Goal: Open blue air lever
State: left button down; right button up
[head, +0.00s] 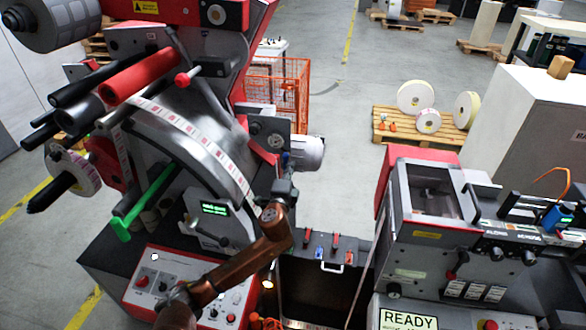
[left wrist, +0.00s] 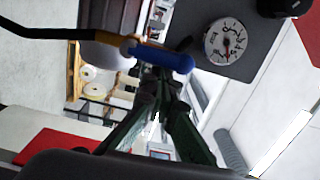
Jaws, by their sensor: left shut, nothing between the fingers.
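The blue air lever (left wrist: 163,59) is a short blue handle next to a brass-coloured fitting in the left wrist view. It lies across the picture, just beyond my fingertips. A round white pressure gauge (left wrist: 224,42) is on the grey panel to its right. My left gripper (left wrist: 163,82) is shut and empty, its dark fingertips close to the lever; I cannot tell whether they touch it. In the head view my left gripper (head: 287,172) is raised beside the machine's grey side box, and the lever there is mostly hidden and small. My right gripper is not in view.
The label rewinder (head: 190,150) fills the left, with a green handle (head: 148,203) and a red-framed control panel (head: 185,285). Another machine (head: 430,240) stands at the right. An orange cage (head: 280,90) and a pallet with rolls (head: 425,125) are behind; floor between is clear.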

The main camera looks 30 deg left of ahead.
pick_arm(q)
jog(key=shift+s+a, duration=0.1)
jog(key=shift+a, duration=0.25)
jog(key=shift+d, duration=0.1)
